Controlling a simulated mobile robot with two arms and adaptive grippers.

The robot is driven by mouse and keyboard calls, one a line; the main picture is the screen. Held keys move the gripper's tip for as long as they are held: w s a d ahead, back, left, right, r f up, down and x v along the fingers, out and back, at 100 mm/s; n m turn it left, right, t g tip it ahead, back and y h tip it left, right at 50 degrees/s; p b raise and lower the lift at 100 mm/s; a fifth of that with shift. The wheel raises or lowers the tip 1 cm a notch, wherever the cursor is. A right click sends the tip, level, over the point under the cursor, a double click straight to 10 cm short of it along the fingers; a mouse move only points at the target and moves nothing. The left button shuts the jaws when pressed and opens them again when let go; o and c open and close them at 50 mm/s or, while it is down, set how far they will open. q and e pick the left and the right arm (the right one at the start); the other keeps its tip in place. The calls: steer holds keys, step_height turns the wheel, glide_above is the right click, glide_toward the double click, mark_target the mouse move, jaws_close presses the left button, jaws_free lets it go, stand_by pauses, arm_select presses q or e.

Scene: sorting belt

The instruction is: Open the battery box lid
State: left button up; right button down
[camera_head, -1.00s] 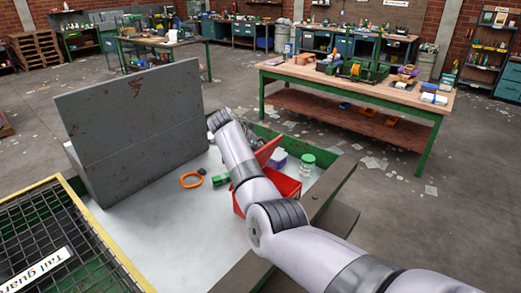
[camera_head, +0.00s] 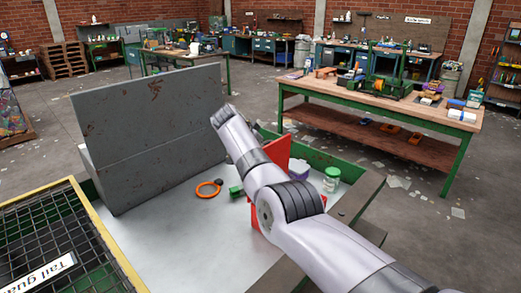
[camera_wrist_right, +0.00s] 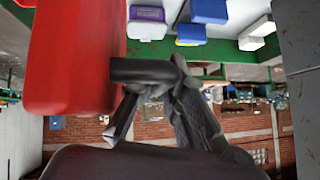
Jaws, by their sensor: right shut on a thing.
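The red battery box (camera_head: 256,218) stands on the pale tray surface in the head view, largely hidden behind my right arm. Its red lid (camera_head: 279,150) is raised and stands steeply beside the arm. In the right wrist view a large red face, apparently the lid (camera_wrist_right: 75,60), fills the left side. My right gripper (camera_wrist_right: 160,85) is right against it, its fingers closed around a dark bar at the red part's edge; the exact grip is hard to make out. In the head view the right gripper is hidden behind the arm. My left gripper is not in view.
A tall grey panel (camera_head: 150,120) stands left of the arm. An orange ring (camera_head: 208,189), a green piece (camera_head: 236,191), a purple-and-white box (camera_head: 298,169) and a green-lidded jar (camera_head: 331,179) lie near the box. A yellow-edged mesh guard (camera_head: 45,240) is front left.

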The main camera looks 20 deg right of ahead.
steer(key=shift+w+r, duration=0.1)
steer(key=shift+r, duration=0.15)
steer(key=c, duration=1.9)
jaws_free()
steer(key=shift+f, duration=0.1)
steer(key=shift+s+a+r, duration=0.2)
steer(key=shift+a, duration=0.05)
steer(key=v, duration=1.1)
steer(key=shift+s+r, duration=0.1)
